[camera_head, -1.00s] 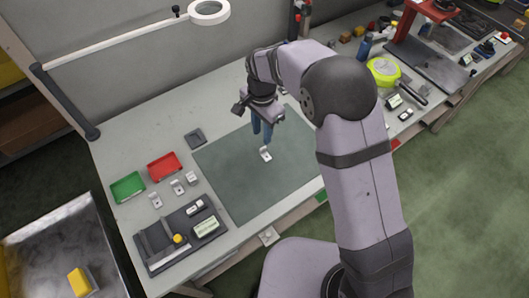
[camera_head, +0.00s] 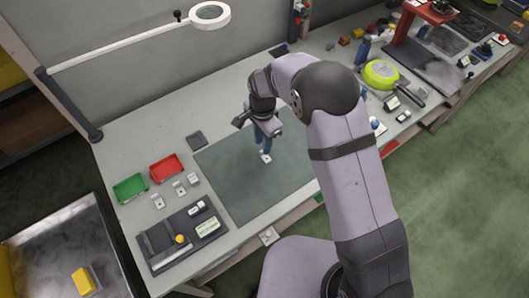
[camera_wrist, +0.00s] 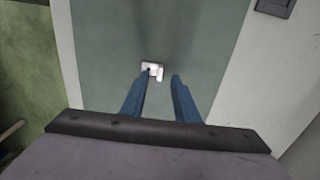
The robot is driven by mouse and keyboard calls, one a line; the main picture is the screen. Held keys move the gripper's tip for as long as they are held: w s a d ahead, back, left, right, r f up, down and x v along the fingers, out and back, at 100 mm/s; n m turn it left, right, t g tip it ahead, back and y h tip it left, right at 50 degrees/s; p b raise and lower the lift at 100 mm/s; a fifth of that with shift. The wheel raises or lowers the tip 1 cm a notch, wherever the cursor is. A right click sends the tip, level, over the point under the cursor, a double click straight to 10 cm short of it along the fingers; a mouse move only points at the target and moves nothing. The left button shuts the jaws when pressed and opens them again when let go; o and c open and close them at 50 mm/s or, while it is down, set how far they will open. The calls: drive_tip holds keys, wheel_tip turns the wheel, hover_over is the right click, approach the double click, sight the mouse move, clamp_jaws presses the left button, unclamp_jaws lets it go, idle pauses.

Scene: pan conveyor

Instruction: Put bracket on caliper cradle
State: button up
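The bracket (camera_head: 266,159) is a small white piece lying on the green mat (camera_head: 240,185). It also shows in the wrist view (camera_wrist: 152,66), near the fingertips and closer to the left finger. My gripper (camera_head: 262,150) points down just over the bracket. In the wrist view my gripper (camera_wrist: 160,78) has its two blue fingers apart, with nothing held. I cannot tell whether a finger touches the bracket. What looks like the caliper cradle, a dark grey board (camera_head: 152,261) with a display and a yellow knob, lies at the bench's front left.
Several similar white brackets (camera_head: 180,188) stand between the board and the red tray (camera_head: 166,168) and green tray (camera_head: 130,188). A dark square pad (camera_head: 197,140) lies beside the mat. A lamp arm (camera_head: 125,45) spans the back left. The mat's front is clear.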

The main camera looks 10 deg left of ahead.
drive_tip(key=shift+f+p, duration=0.55)
drive_tip(key=shift+f, duration=1.05)
clamp_jaws()
drive_tip(key=shift+r, duration=0.15)
wheel_tip(320, 180, up, 10)
drive_tip(key=b, duration=0.3)
